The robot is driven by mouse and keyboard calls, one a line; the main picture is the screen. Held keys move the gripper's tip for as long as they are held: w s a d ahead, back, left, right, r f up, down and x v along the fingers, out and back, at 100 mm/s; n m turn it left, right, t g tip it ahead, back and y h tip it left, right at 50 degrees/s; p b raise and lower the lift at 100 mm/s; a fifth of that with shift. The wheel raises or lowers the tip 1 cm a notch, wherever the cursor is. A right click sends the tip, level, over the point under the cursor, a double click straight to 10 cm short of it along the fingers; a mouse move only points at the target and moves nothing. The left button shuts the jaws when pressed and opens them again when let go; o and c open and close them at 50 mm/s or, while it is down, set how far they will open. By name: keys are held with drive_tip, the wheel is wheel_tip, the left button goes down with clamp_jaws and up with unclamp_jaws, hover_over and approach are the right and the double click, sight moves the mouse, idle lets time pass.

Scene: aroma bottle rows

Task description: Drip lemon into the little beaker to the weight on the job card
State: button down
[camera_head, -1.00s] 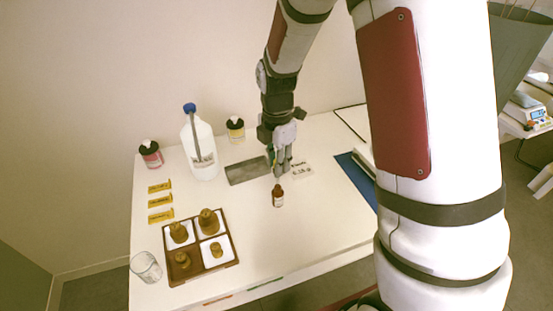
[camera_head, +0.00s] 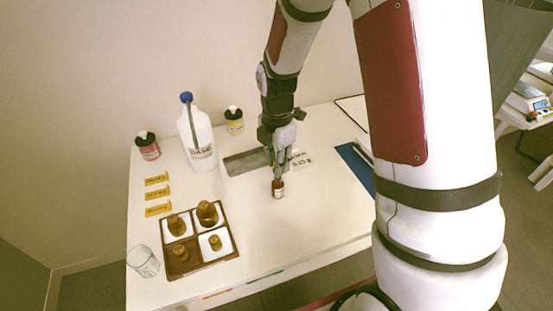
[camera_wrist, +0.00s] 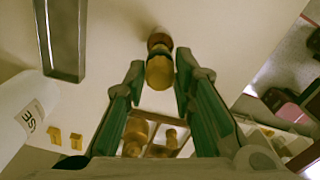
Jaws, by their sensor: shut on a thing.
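A small brown bottle (camera_head: 278,190) with a pale label stands upright on the white table. My gripper (camera_head: 279,172) points down and is shut on the bottle's top. In the wrist view the bottle's tan top (camera_wrist: 159,70) lies between my green fingers, with its darker part behind. A clear glass beaker (camera_head: 143,262) is at the table's front left corner and looks empty. A white card (camera_head: 301,159) with black print lies behind my gripper to the right; its print is too small to read surely. Which bottle is lemon cannot be told from the label.
A brown four-part tray (camera_head: 205,262) holds several brown pieces. A scale (camera_head: 537,105) is on a side table at right.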

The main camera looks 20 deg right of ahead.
drive_tip(key=shift+f+b, duration=0.6)
drive_tip(key=shift+f, duration=0.65)
drive_tip(key=c, duration=2)
unclamp_jaws()
drive_tip(key=shift+o, duration=0.2)
drive_tip(key=shift+r+p, duration=2.55)
drive_tip(key=shift+r, duration=1.85)
